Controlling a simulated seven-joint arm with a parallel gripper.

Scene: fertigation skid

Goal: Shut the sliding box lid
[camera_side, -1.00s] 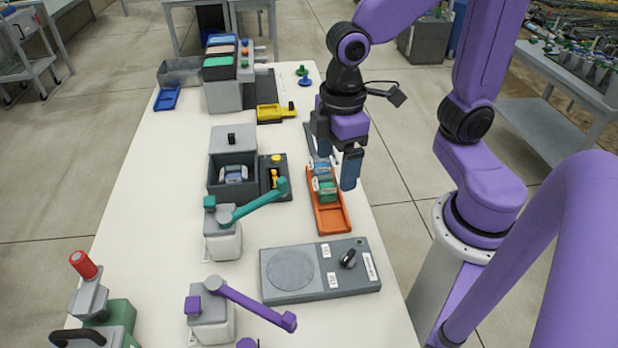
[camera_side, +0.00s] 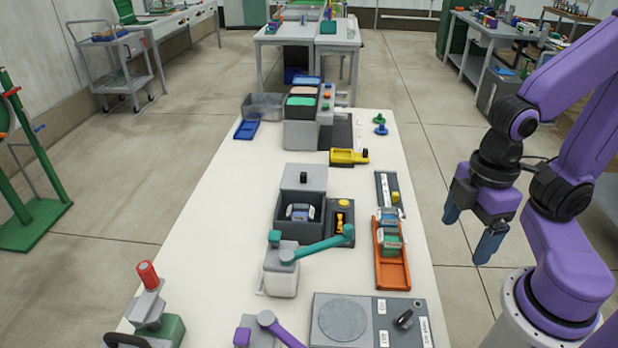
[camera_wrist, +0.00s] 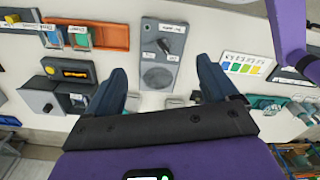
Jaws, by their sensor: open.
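A dark grey box (camera_side: 312,217) stands mid-table in the side view, with a whitish item (camera_side: 300,212) inside. Its light grey sliding lid (camera_side: 303,178), with a black knob, lies toward the back, so the box's front part is uncovered. In the wrist view the lid with its knob (camera_wrist: 42,101) shows at the left. My gripper (camera_side: 465,235) hangs right of the table in the side view, well apart from the box. Its blue fingers are spread and empty, and they also show in the wrist view (camera_wrist: 168,85).
An orange tray (camera_side: 392,273) with packets stands right of the box. A teal lever arm (camera_side: 318,249) crosses in front of the box. A grey panel with a round plate (camera_side: 343,321) lies nearer, and a yellow tray (camera_side: 347,157) lies behind. White table left of the box is clear.

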